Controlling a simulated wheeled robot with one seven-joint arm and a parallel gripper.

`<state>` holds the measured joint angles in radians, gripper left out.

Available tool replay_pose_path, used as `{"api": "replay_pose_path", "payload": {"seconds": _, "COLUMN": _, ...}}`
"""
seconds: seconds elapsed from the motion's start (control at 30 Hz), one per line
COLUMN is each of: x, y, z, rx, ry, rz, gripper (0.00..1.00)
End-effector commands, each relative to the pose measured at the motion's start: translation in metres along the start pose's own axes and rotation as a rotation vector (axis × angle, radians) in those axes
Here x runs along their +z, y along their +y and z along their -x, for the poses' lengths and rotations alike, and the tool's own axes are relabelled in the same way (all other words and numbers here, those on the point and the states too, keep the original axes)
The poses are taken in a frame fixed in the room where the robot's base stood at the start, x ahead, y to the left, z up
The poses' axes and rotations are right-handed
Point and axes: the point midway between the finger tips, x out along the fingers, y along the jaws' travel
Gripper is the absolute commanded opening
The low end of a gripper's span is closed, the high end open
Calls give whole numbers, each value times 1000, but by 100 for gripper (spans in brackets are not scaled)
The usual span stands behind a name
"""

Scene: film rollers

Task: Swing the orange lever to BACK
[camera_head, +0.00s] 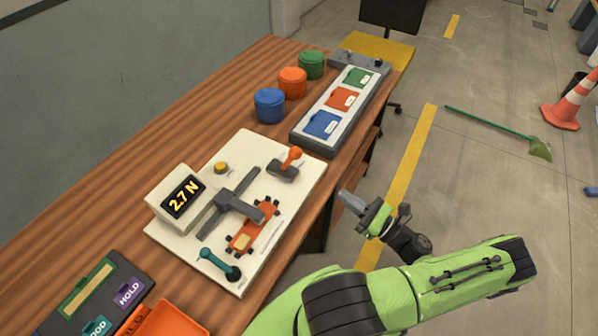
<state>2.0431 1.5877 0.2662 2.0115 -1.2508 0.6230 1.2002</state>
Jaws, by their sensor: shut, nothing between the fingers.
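The orange lever (293,156) stands on a dark grey base on a cream board (305,190) lying on the wooden bench. Its round orange knob is raised at the board's far right part. I cannot read any BACK marking. My gripper (347,198) is shut and empty. It is off the bench's right edge, to the right of the board and apart from the lever. A display box (182,195) on the board reads 2.7 N. An orange roller carriage (252,226) sits by a grey clamp (237,203). A teal lever (217,263) is at the board's near end.
Blue (269,105), orange (292,82) and green (311,64) round containers stand beyond the board, beside a grey tray (312,142) with coloured cards. A dark sorting tray (137,270) and an orange bin (178,318) are at lower left.

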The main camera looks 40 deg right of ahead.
Motion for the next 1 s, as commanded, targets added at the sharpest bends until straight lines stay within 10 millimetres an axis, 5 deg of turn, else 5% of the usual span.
{"api": "replay_pose_path", "payload": {"seconds": 0.47, "x": 1, "y": -5, "z": 5, "rx": -61, "ry": -50, "rz": -24, "gripper": 0}}
{"api": "replay_pose_path", "payload": {"seconds": 1.0, "x": 6, "y": -10, "z": -102, "rx": -57, "ry": -50, "rz": -23, "gripper": 0}}
